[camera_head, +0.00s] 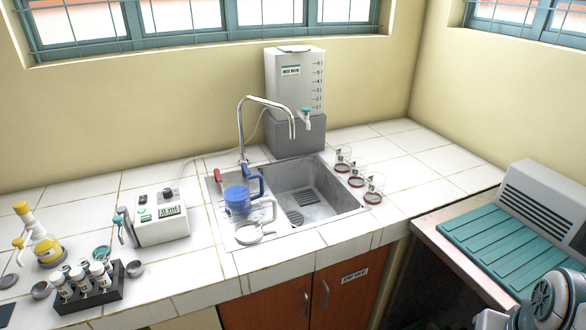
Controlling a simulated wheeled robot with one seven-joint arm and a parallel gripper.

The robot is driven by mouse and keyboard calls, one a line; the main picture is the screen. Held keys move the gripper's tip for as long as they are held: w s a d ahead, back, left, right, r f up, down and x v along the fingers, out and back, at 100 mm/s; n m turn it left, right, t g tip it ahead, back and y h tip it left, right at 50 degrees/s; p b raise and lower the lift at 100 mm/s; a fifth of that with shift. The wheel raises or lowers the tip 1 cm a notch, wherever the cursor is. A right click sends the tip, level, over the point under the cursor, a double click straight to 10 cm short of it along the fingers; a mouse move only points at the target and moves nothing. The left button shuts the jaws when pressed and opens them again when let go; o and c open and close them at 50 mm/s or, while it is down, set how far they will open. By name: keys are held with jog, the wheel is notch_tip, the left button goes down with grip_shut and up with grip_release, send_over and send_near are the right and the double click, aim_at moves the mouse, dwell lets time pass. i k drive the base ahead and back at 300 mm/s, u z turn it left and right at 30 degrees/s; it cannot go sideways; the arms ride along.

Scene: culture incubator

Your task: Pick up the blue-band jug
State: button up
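The blue-band jug (238,201) stands on the left rim area of the sink, with a wide blue band around its body. A blue handle shape shows at its upper right. A clear jug or dish with a pale handle (251,233) is just in front of it, close by; whether they touch I cannot tell. My gripper is not in view, and nothing is seen holding the blue-band jug.
The steel sink (340,205) and tap (242,130) are right of and behind the jug. A white meter box (161,217) is to the left. Several red-based beakers (356,180) stand right of the sink. A vial rack (88,294) is at the front left.

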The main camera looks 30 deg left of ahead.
aim_at(232, 182)
jog(key=u, duration=0.25)
jog(key=i, duration=0.8)
jog(key=u, duration=1.2)
jog(key=i, duration=0.6)
jog(key=u, duration=0.6)
